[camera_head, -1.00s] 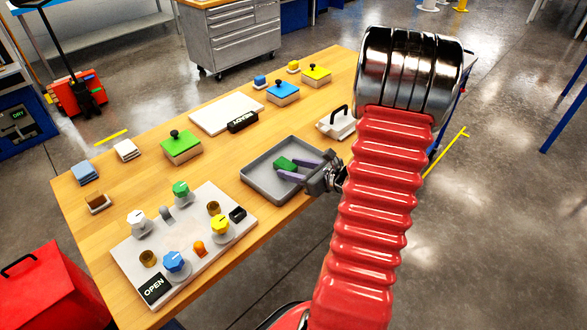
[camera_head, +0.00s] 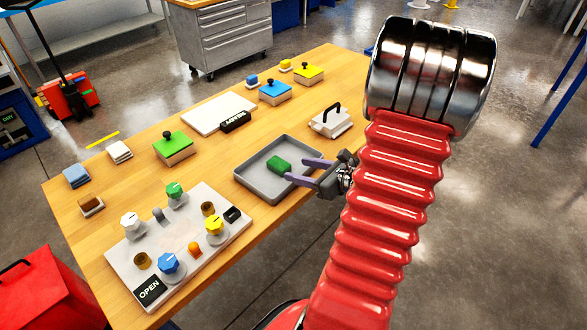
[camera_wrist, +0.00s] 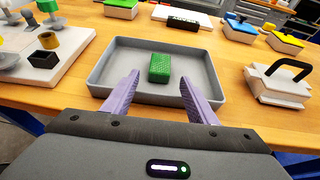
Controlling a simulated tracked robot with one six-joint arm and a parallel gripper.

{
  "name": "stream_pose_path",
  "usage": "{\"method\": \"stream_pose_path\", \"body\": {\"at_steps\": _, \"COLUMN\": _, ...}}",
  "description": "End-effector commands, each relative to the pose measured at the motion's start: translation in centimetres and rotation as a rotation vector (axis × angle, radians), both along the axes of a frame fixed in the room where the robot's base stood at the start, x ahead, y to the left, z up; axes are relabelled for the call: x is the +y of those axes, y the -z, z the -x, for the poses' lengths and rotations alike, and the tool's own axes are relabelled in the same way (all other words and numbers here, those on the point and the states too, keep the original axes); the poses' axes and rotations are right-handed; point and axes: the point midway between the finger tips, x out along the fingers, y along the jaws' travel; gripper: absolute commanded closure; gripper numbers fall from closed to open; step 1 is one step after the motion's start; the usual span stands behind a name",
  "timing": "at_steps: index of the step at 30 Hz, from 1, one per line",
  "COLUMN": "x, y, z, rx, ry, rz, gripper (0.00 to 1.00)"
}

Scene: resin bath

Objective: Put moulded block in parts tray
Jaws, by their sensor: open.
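The moulded block is a small green block (camera_head: 279,164). It lies inside the grey parts tray (camera_head: 246,185), near the middle of its floor. It also shows in the wrist view (camera_wrist: 159,68), standing clear of both fingers, with the tray wall (camera_wrist: 96,78) around it. My gripper (camera_head: 303,172) is open and empty, its purple fingers at the tray's near right side. In the wrist view my gripper (camera_wrist: 160,92) has its fingers spread on either side of the line to the block, short of touching it.
A white block with a black handle (camera_head: 331,121) stands right of the tray. A pale panel with several coloured knobs (camera_head: 128,262) lies left of it. Moulds with green (camera_head: 173,144), blue (camera_head: 274,91) and yellow (camera_head: 309,72) lids stand farther back.

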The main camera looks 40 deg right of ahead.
Motion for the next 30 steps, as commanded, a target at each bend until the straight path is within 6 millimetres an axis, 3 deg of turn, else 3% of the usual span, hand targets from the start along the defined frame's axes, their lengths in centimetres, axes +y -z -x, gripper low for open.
{"method": "stream_pose_path", "body": {"at_steps": 12, "x": -0.4, "y": -1.9, "z": 4.6, "rx": 0.000, "ry": 0.003, "rz": 0.000, "gripper": 0.47}}
{"method": "stream_pose_path", "body": {"at_steps": 30, "x": -0.4, "y": -2.2, "z": 5.2, "rx": 0.000, "ry": 0.001, "rz": -0.001, "gripper": 0.47}}
